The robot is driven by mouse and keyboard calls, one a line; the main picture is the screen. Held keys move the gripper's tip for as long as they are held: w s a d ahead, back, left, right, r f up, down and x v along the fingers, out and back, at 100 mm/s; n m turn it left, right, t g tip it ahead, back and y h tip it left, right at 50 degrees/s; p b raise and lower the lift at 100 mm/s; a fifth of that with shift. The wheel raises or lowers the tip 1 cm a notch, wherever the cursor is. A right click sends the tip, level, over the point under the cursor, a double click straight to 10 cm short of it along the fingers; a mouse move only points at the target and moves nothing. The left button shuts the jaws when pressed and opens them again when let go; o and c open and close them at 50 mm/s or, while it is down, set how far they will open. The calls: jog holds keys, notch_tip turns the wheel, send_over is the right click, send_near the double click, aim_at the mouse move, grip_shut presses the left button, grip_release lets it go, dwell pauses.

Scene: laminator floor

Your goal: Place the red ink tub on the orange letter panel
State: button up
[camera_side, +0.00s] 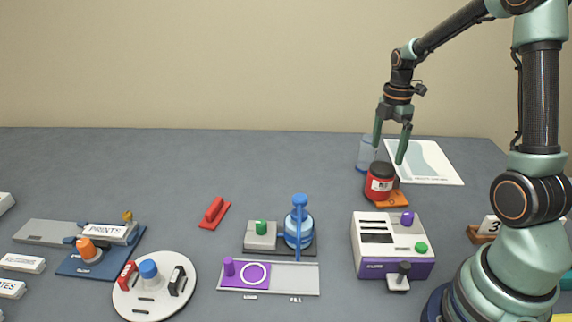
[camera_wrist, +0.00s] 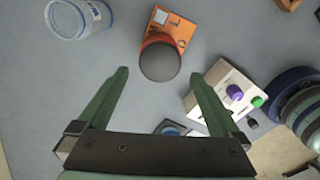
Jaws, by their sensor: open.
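The red ink tub (camera_side: 379,183) has a black lid and a white label. It stands upright on the orange letter panel (camera_side: 399,197), whose right part shows beside the tub's base. In the wrist view the tub's dark lid (camera_wrist: 160,62) covers the lower part of the orange panel (camera_wrist: 180,26). My gripper (camera_side: 390,157) is open and empty, with its green fingers above and near the tub. In the wrist view the open fingers (camera_wrist: 164,78) are spread, and the tub appears between and beyond them, apart from both.
A clear blue-tinted jar (camera_side: 366,154) stands just behind the tub, left of a white printed sheet (camera_side: 428,163). A white and purple machine (camera_side: 392,245) with knobs stands in front. A red-handled block (camera_side: 214,212) lies left; the table between is clear.

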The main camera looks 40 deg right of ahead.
jog(key=shift+a+r, duration=0.1)
jog(key=shift+r, duration=0.3)
jog(key=s+a+r+m+t, duration=0.2)
jog(key=a+r+m, duration=0.3)
jog(key=a, duration=0.5)
jog(key=s+a+r+m+t, duration=0.3)
jog(key=s+a+r+m, duration=0.1)
jog(key=a+m, duration=0.5)
jog(key=shift+a+r+t, duration=0.3)
jog(key=shift+a+r, duration=0.45)
jog(key=shift+r, duration=0.05)
